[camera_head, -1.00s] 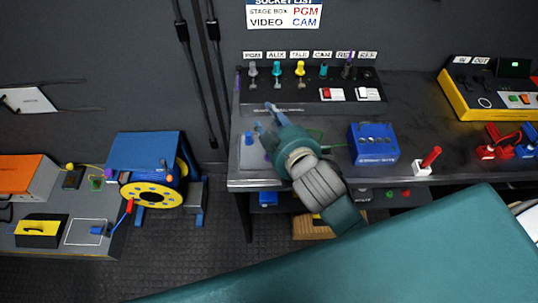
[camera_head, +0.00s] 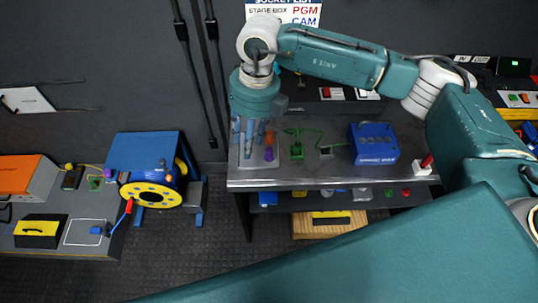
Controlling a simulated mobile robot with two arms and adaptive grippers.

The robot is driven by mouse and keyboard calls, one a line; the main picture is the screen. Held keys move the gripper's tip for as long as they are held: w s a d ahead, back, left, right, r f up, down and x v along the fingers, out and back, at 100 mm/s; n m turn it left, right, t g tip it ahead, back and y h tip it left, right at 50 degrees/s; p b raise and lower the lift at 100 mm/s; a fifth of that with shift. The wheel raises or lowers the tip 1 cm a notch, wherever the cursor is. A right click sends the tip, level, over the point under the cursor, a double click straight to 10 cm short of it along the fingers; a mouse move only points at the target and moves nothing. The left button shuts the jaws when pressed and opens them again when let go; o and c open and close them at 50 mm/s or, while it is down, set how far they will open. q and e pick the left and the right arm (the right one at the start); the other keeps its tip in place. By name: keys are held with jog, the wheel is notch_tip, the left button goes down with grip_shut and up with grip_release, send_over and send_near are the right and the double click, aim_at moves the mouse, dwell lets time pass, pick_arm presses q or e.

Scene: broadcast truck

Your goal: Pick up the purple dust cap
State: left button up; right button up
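A small purple dust cap (camera_head: 269,154) stands on the metal bench at its left end, just below an orange piece (camera_head: 270,137). My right gripper (camera_head: 247,145) hangs over this end of the bench, pointing down, to the left of the purple cap. Its fingers look spread apart, and I see nothing held between them. I cannot tell how high the fingertips are above the bench. My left gripper is out of view.
A green connector (camera_head: 296,151) and a blue box (camera_head: 374,144) stand to the right on the bench (camera_head: 300,177). My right arm covers much of the socket panel behind.

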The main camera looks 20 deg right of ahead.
jog(key=w+d+h, duration=0.2)
jog(key=d, duration=0.3)
jog(key=p, duration=0.1)
send_over(269, 149)
jog(key=shift+m, duration=0.4)
jog(key=f, duration=0.4)
jog(key=shift+s+a, duration=0.2)
jog(key=shift+a, duration=0.1)
jog(key=f+p, duration=0.2)
jog(key=f, duration=0.1)
jog(key=f+p, duration=0.1)
jog(key=f, duration=0.1)
jog(key=shift+w+d+f, duration=0.15)
jog(key=shift+d+f, duration=0.1)
jog(key=shift+f, duration=0.2)
jog(key=c, duration=0.9)
